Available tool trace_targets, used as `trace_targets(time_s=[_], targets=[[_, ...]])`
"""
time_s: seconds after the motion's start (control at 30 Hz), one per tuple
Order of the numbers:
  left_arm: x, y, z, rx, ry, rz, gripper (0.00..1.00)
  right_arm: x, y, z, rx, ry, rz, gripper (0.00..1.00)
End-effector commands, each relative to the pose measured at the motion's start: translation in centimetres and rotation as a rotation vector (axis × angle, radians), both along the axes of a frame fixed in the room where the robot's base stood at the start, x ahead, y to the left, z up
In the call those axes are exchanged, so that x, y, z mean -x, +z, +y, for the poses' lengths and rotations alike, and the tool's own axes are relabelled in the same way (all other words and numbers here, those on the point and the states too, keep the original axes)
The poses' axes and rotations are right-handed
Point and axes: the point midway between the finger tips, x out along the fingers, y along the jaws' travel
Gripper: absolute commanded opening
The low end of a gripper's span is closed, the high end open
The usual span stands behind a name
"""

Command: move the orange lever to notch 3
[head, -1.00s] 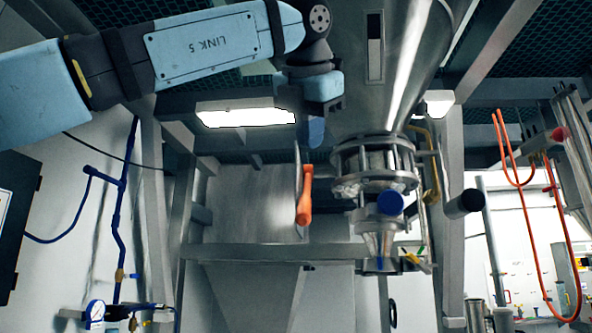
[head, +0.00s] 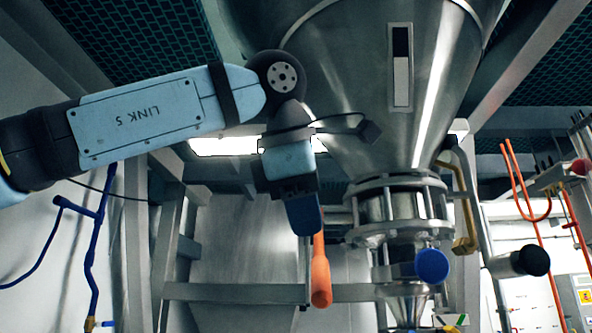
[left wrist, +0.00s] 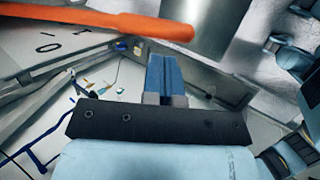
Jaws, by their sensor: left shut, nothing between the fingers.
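The orange lever (head: 320,275) hangs down below the steel hopper, with its rounded end lowest in the head view. Its upper part is hidden behind my left gripper (head: 306,232). The left gripper is shut and empty, its blue fingers pointing down. In the left wrist view the lever (left wrist: 100,22) runs across the top left, and its end lies just beyond the shut fingertips (left wrist: 165,58). A gap shows between them there; I cannot tell how deep it is. Dark marks show on a pale plate (left wrist: 45,47) behind the lever, and I cannot tell the lever's notch. My right gripper is not in view.
The large steel hopper (head: 375,90) stands close behind and right of my left wrist. A flanged valve section (head: 395,215) with a blue round end (head: 432,266) is right of the lever. A black-ended bar (head: 533,260) juts out farther right. Grey frame beams (head: 200,292) run behind.

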Motion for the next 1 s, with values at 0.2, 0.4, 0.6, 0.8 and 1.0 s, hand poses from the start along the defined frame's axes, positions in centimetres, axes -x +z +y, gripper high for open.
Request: trace_targets(time_s=[0.2,0.4,0.6,0.8,1.0], targets=[[-2.0,-2.9,-0.7,-0.001,0.0,0.002,0.0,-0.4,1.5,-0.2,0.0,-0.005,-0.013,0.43],[-2.9,-4.2,-1.0,0.001,0.001,0.0,0.0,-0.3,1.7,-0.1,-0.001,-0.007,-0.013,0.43],[-3.0,-4.4,-1.0,0.001,0.002,-0.001,0.0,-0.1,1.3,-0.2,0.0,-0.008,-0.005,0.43],[-3.1,-4.6,-1.0,0.001,0.002,0.0,0.0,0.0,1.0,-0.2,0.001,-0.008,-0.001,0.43],[-4.3,-7.2,-1.1,0.0,0.0,0.002,0.0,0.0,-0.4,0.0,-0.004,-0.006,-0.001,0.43]])
